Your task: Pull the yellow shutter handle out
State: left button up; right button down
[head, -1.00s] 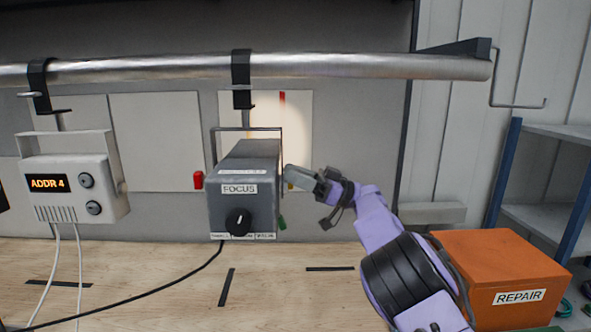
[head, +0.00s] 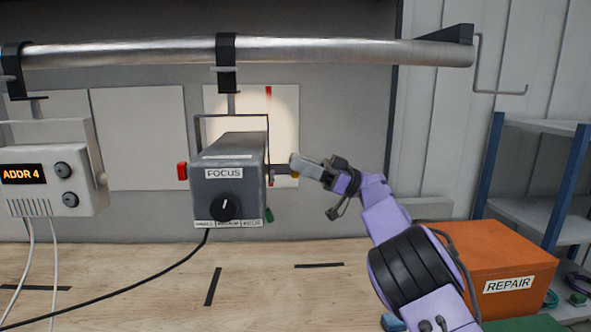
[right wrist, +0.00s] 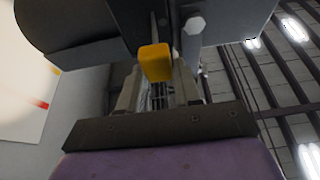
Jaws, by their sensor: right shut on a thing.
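The yellow shutter handle (head: 294,165) is at the right side of the grey FOCUS lamp (head: 229,180), on a dark bar sticking out from the housing. My right gripper (head: 299,167) is shut on the handle from the right. In the right wrist view the yellow handle (right wrist: 155,62) sits between the two fingers (right wrist: 157,88), under the dark lamp body. The fingers partly cover the handle in the head view. My left gripper is not in view.
The lamp hangs from a metal pipe (head: 320,53) by a black clamp. An ADDR 4 box (head: 50,180) hangs at left. An orange REPAIR box (head: 500,275) stands at right.

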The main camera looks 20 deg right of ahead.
jog(key=c, duration=1.1)
grip_release()
jog(key=shift+d+r, duration=0.1)
jog(key=shift+d, duration=0.05)
jog(key=shift+s+d, duration=0.1)
jog(key=shift+d, duration=0.05)
jog(key=b+v, duration=0.6)
jog(key=v, duration=0.4)
jog(key=shift+d, duration=0.2)
jog(key=shift+d, duration=0.1)
